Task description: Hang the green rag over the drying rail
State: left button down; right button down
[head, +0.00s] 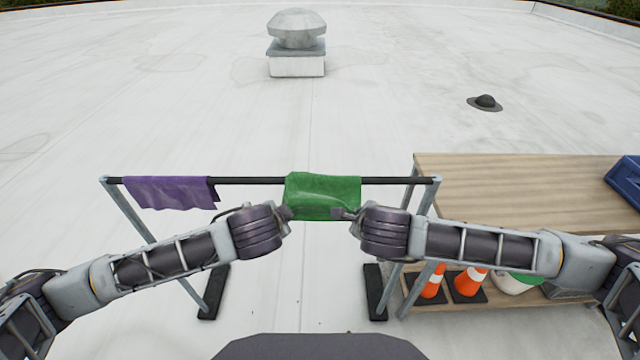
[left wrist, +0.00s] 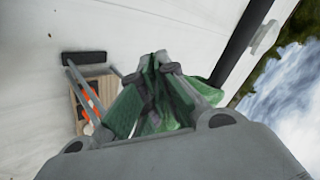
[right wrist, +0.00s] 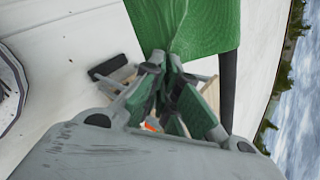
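The green rag (head: 322,194) lies over the middle of the black bar of the drying rail (head: 250,181), with its near part hanging down in front. My left gripper (head: 288,213) is at the rag's lower left corner. In the left wrist view its fingers (left wrist: 158,70) are closed together on bunched green cloth. My right gripper (head: 343,213) is at the rag's lower right corner. In the right wrist view the green cloth (right wrist: 190,28) runs into its closed fingers (right wrist: 168,65). The rag's far side is hidden.
A purple rag (head: 170,192) hangs at the rail's left end. A wooden table (head: 520,190) stands close on the right with a blue crate (head: 625,178) on top and orange cones (head: 468,283) on its lower shelf. A roof vent (head: 297,45) stands far back.

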pick_arm(q)
jog(key=shift+w+a+f, duration=0.1)
jog(key=shift+a+f, duration=0.05)
jog(key=shift+f, duration=0.2)
pick_arm(e)
jog(key=shift+w+d+f, duration=0.1)
jog(key=shift+d+f, duration=0.05)
jog(key=shift+f, duration=0.2)
pick_arm(q)
jog(key=c, duration=2.2)
grip_release()
pick_arm(e)
jog(key=c, duration=2.2)
grip_release()
pick_arm(q)
jog(key=o, duration=0.8)
jog(key=shift+c, duration=0.2)
pick_arm(e)
jog(key=o, duration=0.8)
jog(key=shift+c, duration=0.2)
